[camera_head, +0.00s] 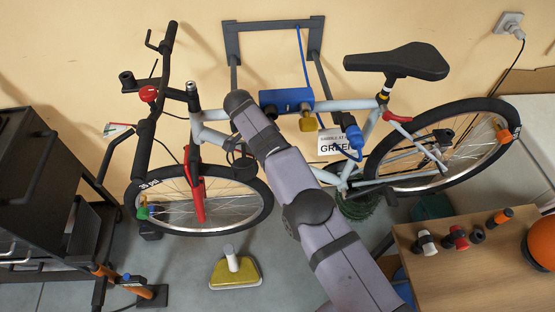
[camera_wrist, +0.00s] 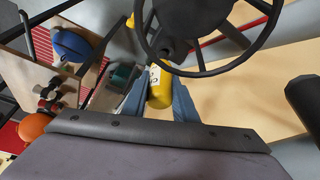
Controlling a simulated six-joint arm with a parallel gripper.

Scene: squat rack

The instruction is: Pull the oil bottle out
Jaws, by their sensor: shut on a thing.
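The oil bottle (camera_wrist: 159,92) shows in the wrist view as a short yellow cylinder with a white label bearing dark marks. My gripper (camera_wrist: 159,102) has its two blue-grey fingers on either side of it and is shut on it. The far end of the bottle lies close to the hub of a black spoked wheel; I cannot tell whether they touch. In the head view my arm reaches up across the bicycle (camera_head: 352,104), and I cannot make out the fingers or the held bottle there.
The black spoked wheel (camera_wrist: 146,40) is just beyond the fingers. A wooden table (camera_head: 480,270) at the lower right bears several small handled items and an orange rounded object (camera_head: 542,243). A black cart (camera_head: 35,185) stands at left. A yellow-based object (camera_head: 235,273) is on the floor.

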